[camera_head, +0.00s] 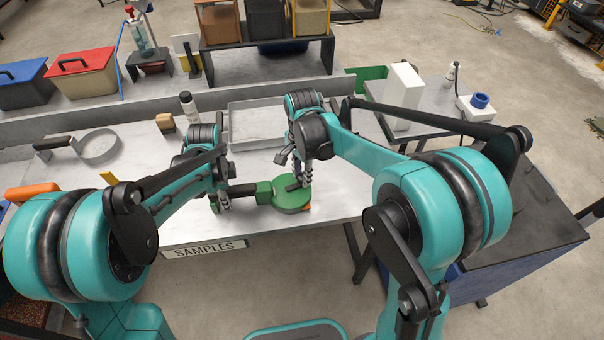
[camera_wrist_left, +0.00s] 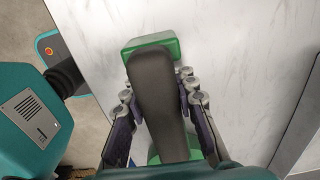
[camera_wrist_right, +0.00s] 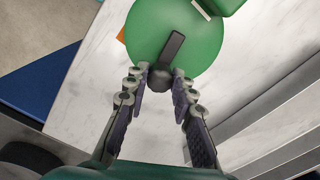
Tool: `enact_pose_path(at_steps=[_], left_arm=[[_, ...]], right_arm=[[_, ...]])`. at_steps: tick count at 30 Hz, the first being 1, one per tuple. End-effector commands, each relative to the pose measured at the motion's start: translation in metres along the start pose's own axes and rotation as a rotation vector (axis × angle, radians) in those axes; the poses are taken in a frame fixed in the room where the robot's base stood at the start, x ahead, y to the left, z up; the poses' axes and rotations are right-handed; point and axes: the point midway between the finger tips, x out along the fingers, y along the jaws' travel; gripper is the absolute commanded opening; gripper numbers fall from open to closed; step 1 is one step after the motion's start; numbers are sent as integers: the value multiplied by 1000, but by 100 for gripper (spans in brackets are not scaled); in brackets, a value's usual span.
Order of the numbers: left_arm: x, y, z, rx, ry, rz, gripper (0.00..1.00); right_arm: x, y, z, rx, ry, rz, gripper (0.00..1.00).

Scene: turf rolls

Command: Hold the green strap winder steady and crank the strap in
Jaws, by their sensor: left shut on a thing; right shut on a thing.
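The green strap winder (camera_head: 289,198) lies on the table near its front edge, with a round green drum at the right and a dark handle (camera_head: 243,190) reaching left. My left gripper (camera_head: 222,200) is shut on that dark handle, which runs between its fingers in the left wrist view (camera_wrist_left: 158,100). My right gripper (camera_head: 306,180) is above the drum, shut on the crank knob (camera_wrist_right: 160,80). The dark crank arm (camera_wrist_right: 173,48) runs from the knob toward the drum's middle in the right wrist view. The strap itself cannot be made out clearly; a small orange piece (camera_head: 306,207) shows beside the drum.
A grey tray (camera_head: 257,121) sits behind the winder. A dark bottle (camera_head: 188,105), a wooden block (camera_head: 165,123) and a metal ring with a handle (camera_head: 100,148) stand to the left. Bins and a shelf (camera_head: 268,46) line the back. Bare table lies around the winder.

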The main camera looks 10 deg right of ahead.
Motion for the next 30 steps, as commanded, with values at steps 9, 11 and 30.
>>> enact_pose_path(at_steps=[9,11,30], left_arm=[[0,0,0,-1,-1,0,0],[0,0,0,-1,-1,0,0],[0,0,0,0,0,0,0]], right_arm=[[1,0,0,-1,0,1,46],[0,0,0,-1,0,1,46],[-97,0,0,-1,0,1,46]])
